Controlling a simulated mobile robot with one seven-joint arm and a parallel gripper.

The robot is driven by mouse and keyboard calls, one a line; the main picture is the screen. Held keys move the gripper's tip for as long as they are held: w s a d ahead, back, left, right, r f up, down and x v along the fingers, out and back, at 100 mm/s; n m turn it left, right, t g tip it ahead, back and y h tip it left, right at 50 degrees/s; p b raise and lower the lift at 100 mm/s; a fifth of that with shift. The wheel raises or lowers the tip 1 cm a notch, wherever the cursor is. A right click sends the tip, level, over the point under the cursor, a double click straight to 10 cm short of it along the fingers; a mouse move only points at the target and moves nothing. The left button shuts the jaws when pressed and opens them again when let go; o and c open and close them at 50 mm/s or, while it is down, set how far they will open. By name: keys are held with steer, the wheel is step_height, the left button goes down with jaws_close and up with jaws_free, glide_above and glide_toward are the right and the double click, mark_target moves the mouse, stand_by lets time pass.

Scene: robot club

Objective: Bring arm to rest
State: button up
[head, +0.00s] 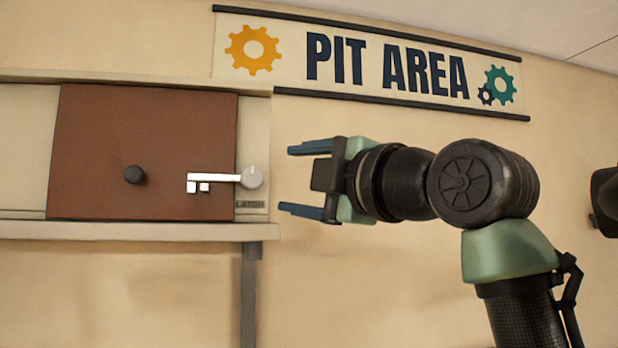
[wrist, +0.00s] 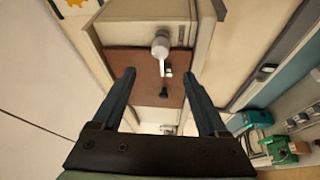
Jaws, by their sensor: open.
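My gripper (head: 298,180) is open and empty in the head view. Its two blue fingers point left toward a wall cabinet and are apart from it. The fingers also show in the wrist view (wrist: 160,80), with nothing between them but the cabinet beyond. The cabinet's brown door (head: 110,150) has a dark round knob (head: 134,174). A silver key-shaped latch (head: 225,183) lies level across the door's right edge, its round end on the frame. The door looks closed. My arm is bent, with its lower part at the lower right of the head view.
A "PIT AREA" sign (head: 370,62) hangs on the wall above my gripper. A shelf ledge (head: 140,231) runs under the door, with a grey post (head: 250,295) below. Green devices (wrist: 277,148) stand at the right of the wrist view. Space between fingers and cabinet is clear.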

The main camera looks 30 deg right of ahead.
steer(key=shift+w+a, duration=0.1)
steer(key=shift+w, duration=0.2)
steer(key=shift+s, duration=0.1)
steer(key=s+a+f+m+t+b, duration=0.15)
steer(key=a+f+m, duration=0.25)
steer(key=a, duration=0.4)
steer(key=a+f+m+t+b, duration=0.2)
steer(key=a+f+m+t, duration=0.15)
steer(key=a, duration=0.35)
steer(key=s+a+f+m+t+h+b, duration=0.1)
steer(key=s+a+f+m+t, duration=0.2)
steer(key=s+a+m, duration=0.4)
steer(key=s+m, duration=0.3)
steer(key=s, duration=0.2)
steer(key=shift+a+f+h, duration=0.25)
steer(key=shift+a+h, duration=0.05)
steer(key=shift+a, duration=0.05)
